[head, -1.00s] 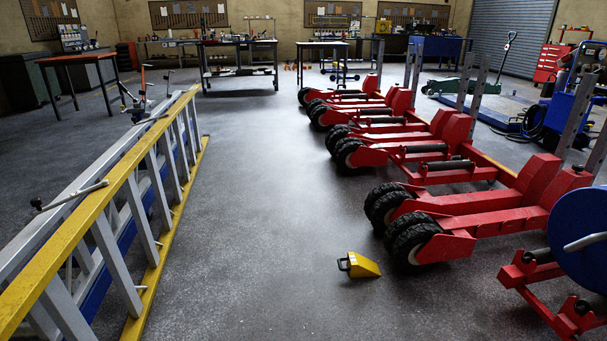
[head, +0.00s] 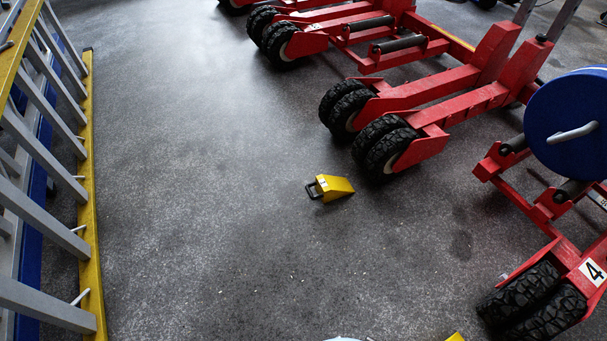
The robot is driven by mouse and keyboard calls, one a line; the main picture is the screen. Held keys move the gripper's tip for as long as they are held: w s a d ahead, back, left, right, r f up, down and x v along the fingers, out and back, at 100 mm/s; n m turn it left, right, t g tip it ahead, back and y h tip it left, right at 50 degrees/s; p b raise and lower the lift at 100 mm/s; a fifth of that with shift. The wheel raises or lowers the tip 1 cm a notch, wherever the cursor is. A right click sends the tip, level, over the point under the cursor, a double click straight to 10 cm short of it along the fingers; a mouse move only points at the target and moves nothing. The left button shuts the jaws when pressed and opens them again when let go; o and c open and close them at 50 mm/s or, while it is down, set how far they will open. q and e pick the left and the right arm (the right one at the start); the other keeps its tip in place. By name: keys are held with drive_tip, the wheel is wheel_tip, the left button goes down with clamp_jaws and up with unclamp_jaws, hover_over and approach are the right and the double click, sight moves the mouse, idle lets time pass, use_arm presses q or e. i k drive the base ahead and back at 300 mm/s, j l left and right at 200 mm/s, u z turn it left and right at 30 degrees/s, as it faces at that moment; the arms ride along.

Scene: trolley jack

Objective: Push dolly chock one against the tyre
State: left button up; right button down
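A yellow wedge-shaped chock (head: 333,187) with a black handle on its left end lies on the floor near the middle of the head view. Its right end points toward the black tyre (head: 387,151) of a red dolly (head: 437,104). A strip of bare floor shows between chock and tyre, so they look apart. A second yellow piece (head: 455,337), perhaps another chock, is cut off at the bottom edge. Neither of my grippers is in view.
A yellow and grey ladder-like frame (head: 90,200) runs along the left. A red dolly marked 4 (head: 593,271) with a blue drum (head: 566,122) stands at the right. More red dollies stand at the top. The floor (head: 210,180) between is clear.

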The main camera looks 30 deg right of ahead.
sight(329, 188)
drive_tip(key=i+u, duration=0.2)
drive_tip(key=i, duration=0.85)
drive_tip(key=i+u, duration=0.25)
drive_tip(key=i, duration=0.75)
